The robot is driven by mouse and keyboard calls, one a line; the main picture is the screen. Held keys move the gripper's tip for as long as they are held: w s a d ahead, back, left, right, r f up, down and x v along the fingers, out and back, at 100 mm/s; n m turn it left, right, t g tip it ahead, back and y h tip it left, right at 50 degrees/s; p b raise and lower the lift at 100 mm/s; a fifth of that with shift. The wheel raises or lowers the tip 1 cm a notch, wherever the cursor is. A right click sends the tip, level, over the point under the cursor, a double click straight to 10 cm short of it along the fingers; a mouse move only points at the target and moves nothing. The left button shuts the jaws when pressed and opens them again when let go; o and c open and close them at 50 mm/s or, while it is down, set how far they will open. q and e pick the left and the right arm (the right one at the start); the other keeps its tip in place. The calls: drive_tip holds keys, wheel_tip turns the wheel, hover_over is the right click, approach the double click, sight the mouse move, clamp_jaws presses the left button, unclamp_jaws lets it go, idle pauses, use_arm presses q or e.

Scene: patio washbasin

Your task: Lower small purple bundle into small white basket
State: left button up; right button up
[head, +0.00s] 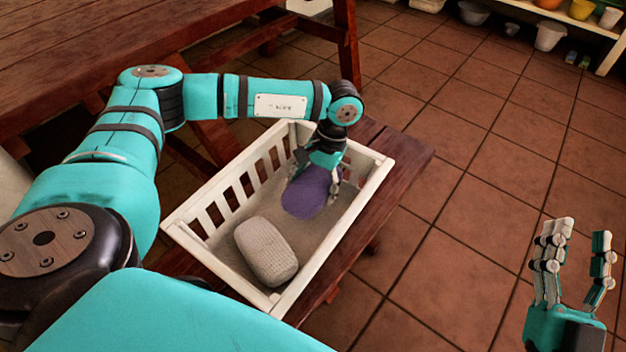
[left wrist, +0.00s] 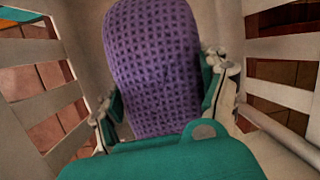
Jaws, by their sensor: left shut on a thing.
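The small purple bundle (head: 312,194) is inside the white slatted basket (head: 226,202), in its far right part. My left gripper (head: 318,178) reaches down into the basket and is shut on the bundle. In the left wrist view the bundle (left wrist: 152,65) shows a woven texture, with a finger on each side and slatted basket walls left and right. Whether the bundle touches the basket floor cannot be told. My right gripper (head: 577,262) is open and empty over the tiled floor at the lower right.
A grey-beige woven bundle (head: 266,251) lies in the near part of the basket. The basket stands on a dark red wooden bench (head: 408,160). A large wooden table (head: 150,35) is behind at the left. A shelf with pots (head: 549,36) is at the far right.

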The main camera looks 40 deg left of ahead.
sight(327, 177)
idle(0.3)
use_arm(q)
drive_tip(key=o, duration=1.3)
drive_tip(key=shift+c, duration=0.2)
drive_tip(key=v, duration=1.2)
drive_tip(key=shift+w+f, duration=0.1)
drive_tip(key=shift+d, duration=0.15)
